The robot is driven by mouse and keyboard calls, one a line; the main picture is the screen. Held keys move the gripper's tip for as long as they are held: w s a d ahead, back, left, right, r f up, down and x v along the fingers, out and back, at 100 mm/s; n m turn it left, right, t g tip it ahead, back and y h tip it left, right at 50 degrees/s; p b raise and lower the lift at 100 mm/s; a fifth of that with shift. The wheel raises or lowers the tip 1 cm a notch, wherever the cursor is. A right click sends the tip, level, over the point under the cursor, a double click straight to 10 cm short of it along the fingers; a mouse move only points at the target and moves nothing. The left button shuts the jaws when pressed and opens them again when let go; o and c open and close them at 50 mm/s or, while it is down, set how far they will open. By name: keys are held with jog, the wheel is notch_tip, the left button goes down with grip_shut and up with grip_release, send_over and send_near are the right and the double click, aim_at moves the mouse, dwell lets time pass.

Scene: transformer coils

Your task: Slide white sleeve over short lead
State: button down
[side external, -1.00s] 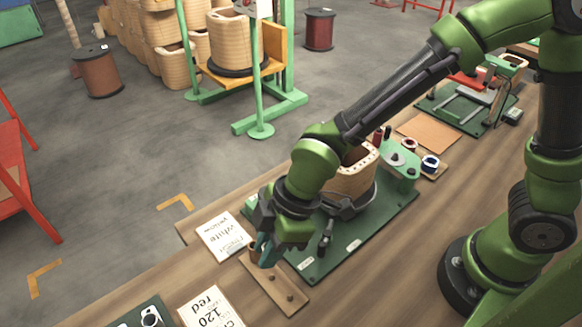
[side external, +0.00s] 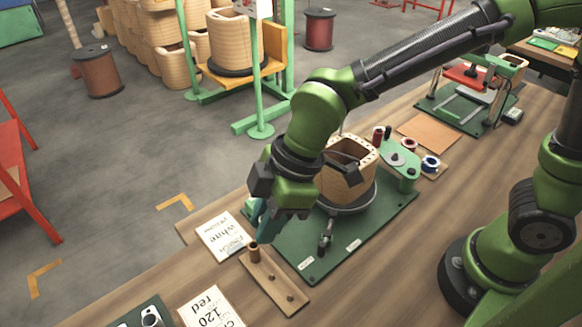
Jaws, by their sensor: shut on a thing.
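My gripper (side external: 259,230), with teal fingers, is shut above the back end of a small wooden rack (side external: 272,283). What it holds is hidden by the fingers and too small to make out; from the task, it is most likely the white sleeve. A short brown cylinder (side external: 254,253) stands upright on the rack just below the fingertips. The coil (side external: 345,177), tan with a row of holes on its rim, sits on a dark round support to the right of my gripper. I cannot make out the short lead.
A green base plate (side external: 343,252) carries the coil and a small black upright clamp (side external: 325,242). Printed cards (side external: 222,236) lie left of the rack. A green bracket (side external: 399,166) and small spools stand behind right. Bare tabletop lies in front of the plate.

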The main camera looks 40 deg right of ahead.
notch_tip(320, 180, up, 17)
jog(key=w+d, duration=0.5)
jog(key=d, duration=0.9)
jog(key=w+d, duration=0.5)
jog(key=d, duration=0.9)
jog(key=shift+w+a+f, duration=0.1)
jog(key=shift+f, duration=2.6)
jog(key=shift+w+a+f, duration=0.1)
jog(key=shift+f, duration=2.6)
jog(key=shift+f, duration=0.5)
jog(key=shift+f, duration=0.35)
jog(key=shift+f, duration=0.15)
jog(key=shift+f, duration=0.65)
